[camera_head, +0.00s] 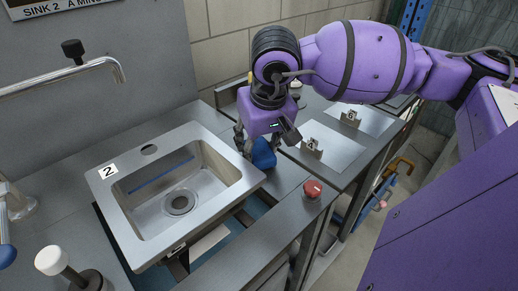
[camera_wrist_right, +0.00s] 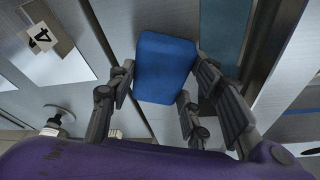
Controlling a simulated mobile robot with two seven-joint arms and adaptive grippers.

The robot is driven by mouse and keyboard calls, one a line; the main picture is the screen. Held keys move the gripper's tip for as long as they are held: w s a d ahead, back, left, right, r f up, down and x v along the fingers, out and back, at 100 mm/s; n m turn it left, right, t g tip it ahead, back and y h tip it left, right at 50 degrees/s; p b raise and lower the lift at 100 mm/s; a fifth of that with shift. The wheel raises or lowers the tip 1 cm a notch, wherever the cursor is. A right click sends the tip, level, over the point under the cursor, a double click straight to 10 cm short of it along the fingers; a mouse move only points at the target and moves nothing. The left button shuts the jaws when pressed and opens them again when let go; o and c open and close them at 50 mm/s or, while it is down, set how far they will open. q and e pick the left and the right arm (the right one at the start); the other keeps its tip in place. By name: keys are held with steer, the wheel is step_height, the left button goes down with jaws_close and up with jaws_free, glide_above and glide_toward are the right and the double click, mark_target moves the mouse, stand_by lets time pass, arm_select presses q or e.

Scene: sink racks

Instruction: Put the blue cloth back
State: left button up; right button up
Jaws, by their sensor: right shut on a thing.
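The blue cloth (camera_head: 263,154) is a small blue block-like shape just right of the sink in the head view. It also fills the upper middle of the right wrist view (camera_wrist_right: 165,68), between the fingers. My right gripper (camera_head: 258,143) points down from the purple arm and is shut on the cloth. The cloth hangs by the right rim of the sink; I cannot tell whether it touches the surface below. My left gripper does not show.
The steel sink (camera_head: 115,212) marked 2 has a blue strip along its inside wall. A tap (camera_head: 70,77) reaches over from the left. A red button (camera_head: 312,190) stands on the front ledge. Numbered brackets (camera_head: 311,148) stand on the right-hand counter, with bare panels between.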

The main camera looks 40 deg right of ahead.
steer(key=shift+f, duration=0.4)
steer(key=shift+f, duration=0.1)
steer(key=shift+f, duration=0.15)
steer(key=o, duration=0.8)
steer(key=shift+r, duration=0.45)
steer(key=v, duration=1.1)
steer(key=shift+s+r+p, duration=0.1)
steer(key=shift+r+p, duration=0.2)
steer(key=shift+p, duration=0.05)
